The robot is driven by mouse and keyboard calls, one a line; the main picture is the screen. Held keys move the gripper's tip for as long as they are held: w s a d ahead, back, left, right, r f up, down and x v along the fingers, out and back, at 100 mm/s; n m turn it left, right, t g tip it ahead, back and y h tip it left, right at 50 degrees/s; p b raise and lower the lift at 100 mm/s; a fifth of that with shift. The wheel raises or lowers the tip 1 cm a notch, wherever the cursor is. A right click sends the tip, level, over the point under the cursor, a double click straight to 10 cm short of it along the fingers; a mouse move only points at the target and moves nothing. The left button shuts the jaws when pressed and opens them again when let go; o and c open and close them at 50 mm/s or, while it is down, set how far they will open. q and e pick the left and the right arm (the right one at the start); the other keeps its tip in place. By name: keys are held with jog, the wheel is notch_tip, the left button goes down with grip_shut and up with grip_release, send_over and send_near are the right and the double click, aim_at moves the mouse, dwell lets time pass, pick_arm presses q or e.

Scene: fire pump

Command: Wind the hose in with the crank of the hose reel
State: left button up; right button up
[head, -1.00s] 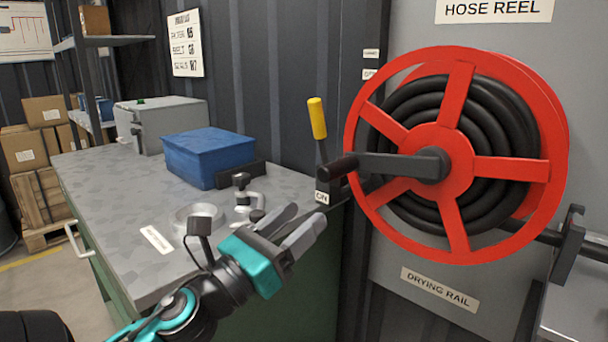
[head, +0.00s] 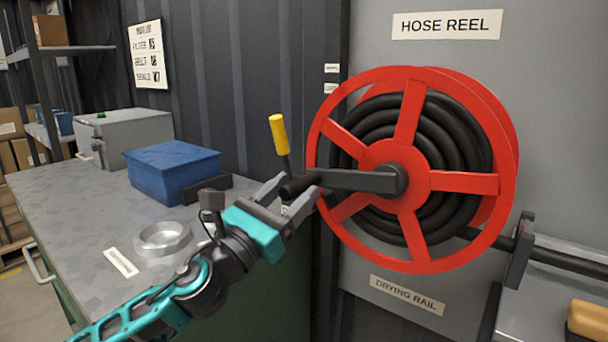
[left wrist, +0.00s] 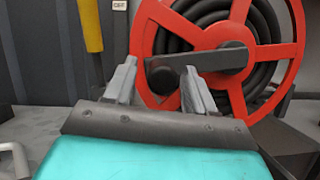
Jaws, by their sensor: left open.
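The red hose reel (head: 415,180) stands on the grey wall with black hose (head: 465,150) coiled on it. Its dark crank arm (head: 355,180) runs left from the hub and ends in a dark handle (head: 299,186). My left gripper (head: 292,190) is open at the handle, with its fingers to either side of it in the head view. In the left wrist view the handle (left wrist: 162,79) shows end-on between the spread fingertips (left wrist: 158,82); I cannot tell whether they touch it. My right gripper is not in view.
A yellow-handled lever (head: 278,134) rises just behind the crank handle. The workbench (head: 70,205) at left carries a blue box (head: 172,172), a metal ring (head: 163,238) and a grey case (head: 130,137). A drying rail (head: 570,262) extends to the right.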

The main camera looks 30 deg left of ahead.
aim_at(311, 174)
pick_arm(q)
jog(key=shift+x, duration=1.75)
jog(key=shift+c, duration=0.4)
grip_shut()
jog(key=shift+p, duration=0.3)
